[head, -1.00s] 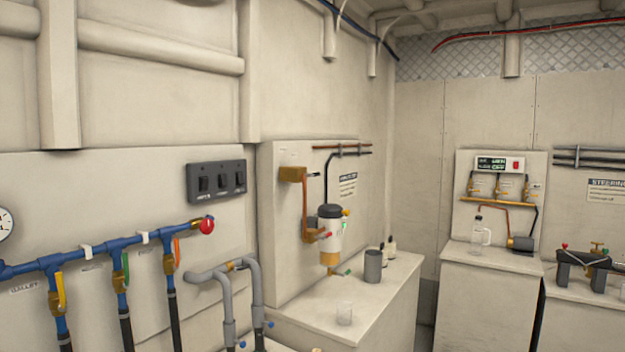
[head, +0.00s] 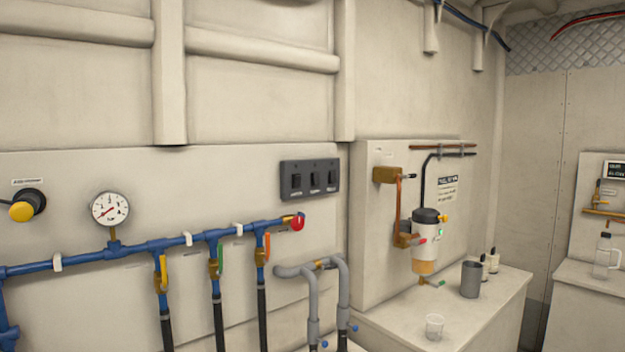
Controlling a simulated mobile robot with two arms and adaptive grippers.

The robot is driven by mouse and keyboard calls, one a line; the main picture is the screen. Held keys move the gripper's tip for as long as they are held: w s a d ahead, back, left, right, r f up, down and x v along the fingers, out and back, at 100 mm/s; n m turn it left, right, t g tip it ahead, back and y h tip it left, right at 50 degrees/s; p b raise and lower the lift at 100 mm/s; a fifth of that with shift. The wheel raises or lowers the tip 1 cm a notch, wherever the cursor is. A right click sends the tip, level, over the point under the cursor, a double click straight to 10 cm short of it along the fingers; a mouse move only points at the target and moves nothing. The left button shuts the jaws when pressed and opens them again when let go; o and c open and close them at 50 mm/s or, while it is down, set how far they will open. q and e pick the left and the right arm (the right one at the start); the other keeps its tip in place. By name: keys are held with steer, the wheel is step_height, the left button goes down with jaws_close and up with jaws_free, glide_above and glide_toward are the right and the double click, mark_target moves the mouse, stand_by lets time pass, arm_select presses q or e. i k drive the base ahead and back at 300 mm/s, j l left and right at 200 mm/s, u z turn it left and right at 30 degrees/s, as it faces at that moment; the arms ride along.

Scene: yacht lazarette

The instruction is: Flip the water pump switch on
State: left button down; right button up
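A dark switch panel (head: 310,179) with three black rocker switches is mounted on the left wall panel, above the right end of a blue pipe. Small labels sit under the switches but are too small to read, so I cannot tell which one is the water pump switch. The rockers' on or off positions are also unclear. Neither of my grippers shows in the head view.
The blue pipe manifold (head: 130,247) carries a pressure gauge (head: 110,209), coloured valve levers and a red knob (head: 297,223). A yellow knob (head: 22,211) is at far left. Grey bent pipes (head: 330,275) stand below the panel. A filter (head: 425,240) hangs over a counter (head: 465,320).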

mark_target(298, 178)
steer(key=i+l, duration=0.15)
steer(key=l, duration=0.25)
steer(key=i+l+z, duration=0.15)
steer(key=l, duration=0.25)
steer(key=i+l, duration=0.2)
steer(key=l, duration=0.2)
steer(key=i+l+z, duration=0.15)
steer(key=l, duration=0.2)
steer(key=i+l, duration=0.25)
steer(key=l, duration=0.15)
steer(key=z, duration=0.05)
